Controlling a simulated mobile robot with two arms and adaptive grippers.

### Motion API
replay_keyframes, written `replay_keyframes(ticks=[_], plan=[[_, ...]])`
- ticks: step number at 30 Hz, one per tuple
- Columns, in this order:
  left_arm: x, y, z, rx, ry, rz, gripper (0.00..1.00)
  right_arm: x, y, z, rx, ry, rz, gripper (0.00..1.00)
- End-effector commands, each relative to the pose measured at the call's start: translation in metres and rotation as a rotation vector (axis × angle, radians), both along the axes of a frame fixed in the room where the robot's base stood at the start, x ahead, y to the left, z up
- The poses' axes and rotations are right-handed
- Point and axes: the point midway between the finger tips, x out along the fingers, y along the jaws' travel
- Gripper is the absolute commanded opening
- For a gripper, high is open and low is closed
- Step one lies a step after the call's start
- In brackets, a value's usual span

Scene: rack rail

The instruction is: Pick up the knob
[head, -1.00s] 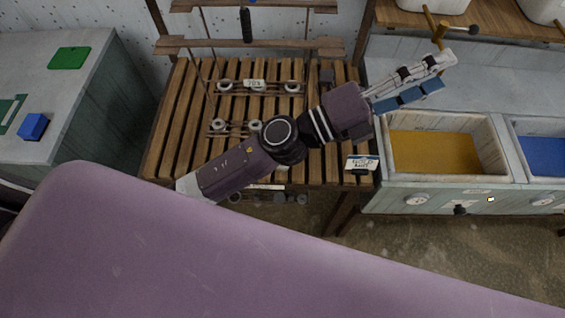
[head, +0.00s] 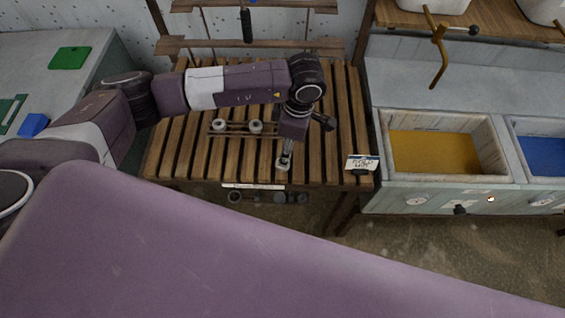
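Small round grey-white knob-like pieces, one at the left (head: 219,125) and one beside it (head: 255,127), sit on a thin rail rack on the slatted wooden table in the head view. I cannot tell which piece is the knob. My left gripper (head: 284,163) points down over the front of the table, right of these pieces. A small pale thing (head: 282,167) is at its fingertips; I cannot tell whether it is held or is part of the gripper. My arm hides the rear rail and its pieces. My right gripper is not in view.
The slatted table (head: 345,110) has wooden shelves (head: 260,47) behind it. A basin with a yellow floor (head: 435,150) and a blue one (head: 548,158) stand at the right. A green block (head: 69,58) and a blue block (head: 33,125) lie on the left counter.

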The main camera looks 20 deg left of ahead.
Motion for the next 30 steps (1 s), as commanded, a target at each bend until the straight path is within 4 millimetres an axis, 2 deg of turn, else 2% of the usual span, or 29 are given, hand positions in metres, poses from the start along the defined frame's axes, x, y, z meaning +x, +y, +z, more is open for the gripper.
replay_keyframes(ticks=[8,15,19,29,30], plan=[[-0.001,0.007,-0.025,0.013,0.002,0.001,0.5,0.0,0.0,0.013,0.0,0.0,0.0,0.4],[-0.004,0.009,-0.053,0.012,0.005,0.0,0.5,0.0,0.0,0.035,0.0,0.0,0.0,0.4],[-0.003,0.011,-0.069,0.01,0.003,0.001,0.5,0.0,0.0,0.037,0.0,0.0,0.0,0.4],[-0.002,0.011,-0.076,0.009,0.001,-0.001,0.5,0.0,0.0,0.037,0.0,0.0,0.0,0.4],[-0.002,0.011,-0.076,0.009,0.001,-0.001,0.46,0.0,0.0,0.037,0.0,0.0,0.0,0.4]])
